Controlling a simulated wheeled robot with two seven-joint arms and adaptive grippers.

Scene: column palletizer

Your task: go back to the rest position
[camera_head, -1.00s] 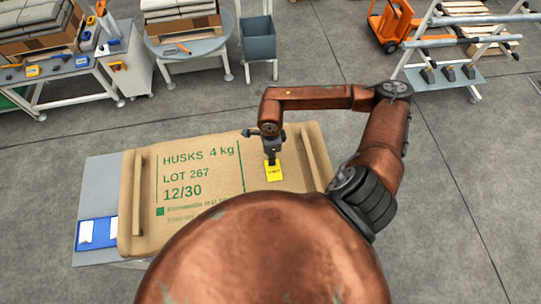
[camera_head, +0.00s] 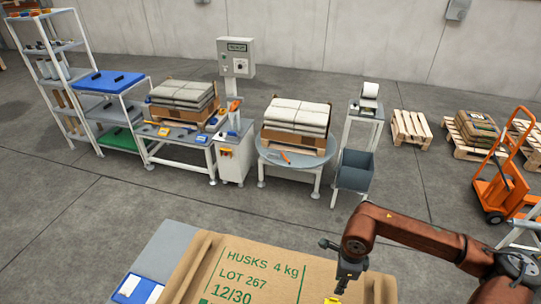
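My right arm comes in from the right, and my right gripper (camera_head: 342,285) points down over the right part of the large tan sack (camera_head: 215,291). The sack is printed "HUSKS 4 kg, LOT 267, 12/30" and its near part is cut off by the bottom edge. A yellow label (camera_head: 332,300) shows just below the fingertips at the bottom edge, mostly out of frame. I cannot tell whether the fingers are open or shut, or whether they touch the label. My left gripper is not in view.
A grey table (camera_head: 162,250) with a blue-and-white item (camera_head: 138,289) lies left of the sack. Behind stand a workbench (camera_head: 165,150), a round table (camera_head: 302,158) with stacked sacks, and a grey bin (camera_head: 355,170). Floor between is clear.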

